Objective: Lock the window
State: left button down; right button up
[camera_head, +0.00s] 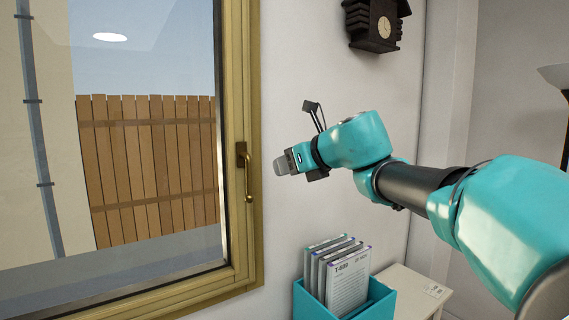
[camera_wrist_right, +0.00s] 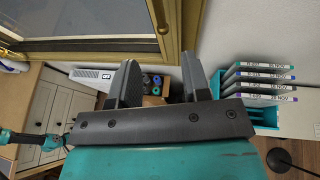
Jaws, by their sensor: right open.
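The window (camera_head: 235,120) has a light wooden frame and a dark-edged glass pane, and its sash looks flush in the frame. Its brass handle (camera_head: 249,178) hangs down from a brown plate on the right side of the frame. The handle also shows near the top of the right wrist view (camera_wrist_right: 162,28), ahead of the fingers. My right gripper (camera_head: 280,165) is just right of the handle, apart from it. Its two dark fingers (camera_wrist_right: 160,78) are open with nothing between them. My left gripper (camera_wrist_right: 68,133) shows only small at the left of the wrist view.
A teal file box (camera_head: 375,304) with several cards stands below my right arm, on a pale table (camera_head: 425,290). A dark cuckoo clock (camera_head: 375,25) hangs on the wall above. The wall around my gripper is clear.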

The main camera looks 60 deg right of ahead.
jog(key=shift+v, duration=0.8)
